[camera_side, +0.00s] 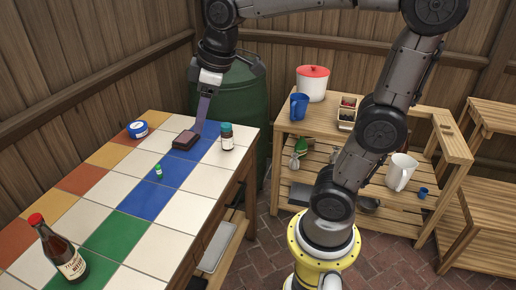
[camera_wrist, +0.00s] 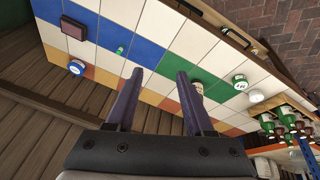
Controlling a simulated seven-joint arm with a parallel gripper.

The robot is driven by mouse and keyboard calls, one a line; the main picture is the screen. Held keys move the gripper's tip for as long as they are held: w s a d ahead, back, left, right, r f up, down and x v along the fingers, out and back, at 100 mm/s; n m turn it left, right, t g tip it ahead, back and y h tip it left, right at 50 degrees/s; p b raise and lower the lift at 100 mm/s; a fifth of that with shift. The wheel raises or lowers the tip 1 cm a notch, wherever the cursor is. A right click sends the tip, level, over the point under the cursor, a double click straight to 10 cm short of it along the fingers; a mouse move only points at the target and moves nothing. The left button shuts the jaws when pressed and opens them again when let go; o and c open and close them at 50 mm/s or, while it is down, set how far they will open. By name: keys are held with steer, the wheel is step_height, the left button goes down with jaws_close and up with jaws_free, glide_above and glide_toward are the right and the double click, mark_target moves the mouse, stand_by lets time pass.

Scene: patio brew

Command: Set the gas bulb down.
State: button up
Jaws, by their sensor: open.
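My gripper (camera_side: 197,128) is above the tiled table, near a dark flat box (camera_side: 185,140). In the wrist view its two fingers (camera_wrist: 159,74) are spread apart with nothing between them. I see no other thing that I can name as the bulb.
A blue-and-white tin (camera_side: 138,130), a dark jar with a teal lid (camera_side: 226,137) and a brown bottle with a red cap (camera_side: 60,252) stand on the table. A wooden shelf (camera_side: 290,125) with a red-lidded pot (camera_side: 312,84) stands at the right. Several white tiles are bare.

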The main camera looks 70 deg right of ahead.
steer(key=s+a+f+m+t, duration=0.1)
steer(key=s+f+m, duration=0.3)
steer(key=s, duration=0.9)
steer(key=shift+a+f+t, duration=0.3)
steer(key=shift+a+f, duration=0.1)
steer(key=shift+a, duration=0.2)
